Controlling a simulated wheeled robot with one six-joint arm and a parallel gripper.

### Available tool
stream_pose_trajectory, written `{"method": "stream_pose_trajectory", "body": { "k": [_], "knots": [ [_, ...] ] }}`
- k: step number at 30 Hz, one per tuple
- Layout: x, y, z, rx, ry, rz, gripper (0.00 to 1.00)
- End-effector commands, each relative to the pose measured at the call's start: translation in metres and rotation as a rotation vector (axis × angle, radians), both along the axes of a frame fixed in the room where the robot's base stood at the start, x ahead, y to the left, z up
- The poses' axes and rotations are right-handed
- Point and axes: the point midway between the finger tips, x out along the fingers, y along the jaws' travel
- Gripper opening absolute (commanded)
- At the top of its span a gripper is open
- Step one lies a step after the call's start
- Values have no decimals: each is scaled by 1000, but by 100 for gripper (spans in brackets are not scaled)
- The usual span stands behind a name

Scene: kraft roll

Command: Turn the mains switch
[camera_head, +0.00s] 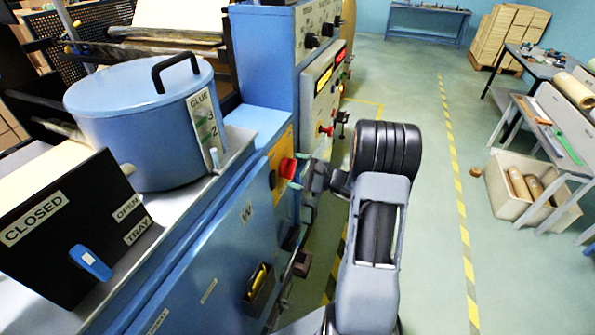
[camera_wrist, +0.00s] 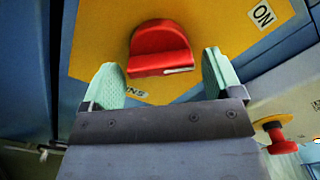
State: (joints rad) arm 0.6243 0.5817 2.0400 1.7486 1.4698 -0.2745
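The mains switch (camera_wrist: 160,50) is a red rotary knob on a yellow plate (camera_wrist: 100,35) in the wrist view. An ON label (camera_wrist: 263,14) is at the plate's upper right, and lettering at the bottom is partly covered by my gripper. In the head view the red knob (camera_head: 287,168) sits on the yellow plate on the side of the blue machine. My gripper (camera_wrist: 163,82) is open, its two pale green finger pads on either side of the knob's lower part. The wrist view shows gaps between knob and pads. In the head view my gripper (camera_head: 297,178) is at the knob.
Another red knob (camera_wrist: 280,138) is at the lower right in the wrist view. A glue pot (camera_head: 140,120) and a black tray box (camera_head: 75,230) with a blue lever stand on the machine.

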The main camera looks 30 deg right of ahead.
Motion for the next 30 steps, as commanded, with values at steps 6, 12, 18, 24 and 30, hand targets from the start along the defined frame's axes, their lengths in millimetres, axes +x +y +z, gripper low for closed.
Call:
{"method": "stream_pose_trajectory", "body": {
  "k": [6, 12, 18, 24, 30],
  "knots": [
    [0, 0, 0, 0, 0, 0, 64],
    [0, 0, 0, 0, 0, 0, 45],
    [0, 0, -2, -13, -11, 0, 44],
    [0, 0, -6, -77, -73, 0, 44],
    [0, 0, -10, -201, -186, 0, 44]
  ]
}}
